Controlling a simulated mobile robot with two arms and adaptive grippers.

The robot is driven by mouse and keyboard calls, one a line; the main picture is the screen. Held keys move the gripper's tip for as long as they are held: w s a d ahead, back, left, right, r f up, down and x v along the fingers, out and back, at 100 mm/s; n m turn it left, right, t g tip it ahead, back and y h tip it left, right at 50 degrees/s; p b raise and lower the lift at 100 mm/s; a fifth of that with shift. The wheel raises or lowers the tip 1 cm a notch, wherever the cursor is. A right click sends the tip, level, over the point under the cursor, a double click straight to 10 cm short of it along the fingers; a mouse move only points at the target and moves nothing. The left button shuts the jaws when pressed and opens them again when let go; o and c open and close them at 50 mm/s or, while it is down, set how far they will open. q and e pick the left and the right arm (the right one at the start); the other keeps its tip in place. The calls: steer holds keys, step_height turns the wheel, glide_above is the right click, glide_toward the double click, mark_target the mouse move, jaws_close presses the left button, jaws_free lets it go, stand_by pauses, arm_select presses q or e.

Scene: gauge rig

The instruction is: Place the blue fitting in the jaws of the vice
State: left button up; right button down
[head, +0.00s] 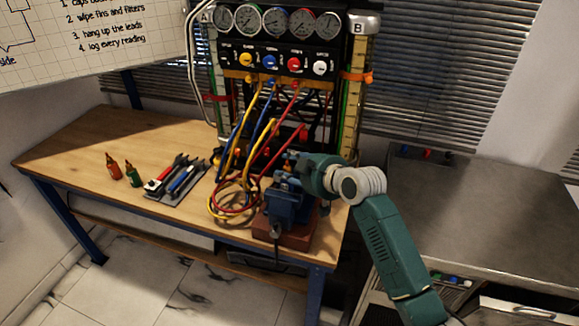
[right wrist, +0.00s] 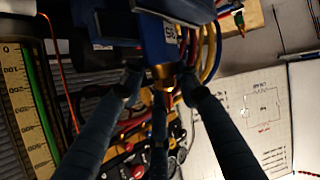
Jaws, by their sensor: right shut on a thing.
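The blue vice (head: 285,208) stands on a red-brown block (head: 283,232) at the right front of the wooden bench. My right gripper (head: 293,166) is directly above the vice, reaching in from the right. In the right wrist view its fingers (right wrist: 160,84) close around the blue fitting (right wrist: 154,42), which has a white label and a brass end. In the head view the fitting is mostly hidden by the gripper and hard to tell from the vice. I cannot tell whether it touches the jaws. My left gripper is not in view.
Red, yellow and blue hoses (head: 232,205) loop close left of the vice. The gauge panel (head: 280,45) rises behind it. A metal counter (head: 480,205) stands at right.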

steer(key=shift+r, duration=0.1)
steer(key=shift+f+b, duration=0.3)
steer(key=shift+f, duration=0.25)
steer(key=c, duration=1.3)
jaws_free()
steer(key=shift+f, duration=0.1)
steer(key=shift+o, duration=0.2)
steer(key=shift+r, duration=0.5)
steer(key=shift+s+d+r, duration=0.2)
steer(key=b+v, duration=0.1)
steer(key=v, duration=1)
steer(key=shift+s+r, duration=0.2)
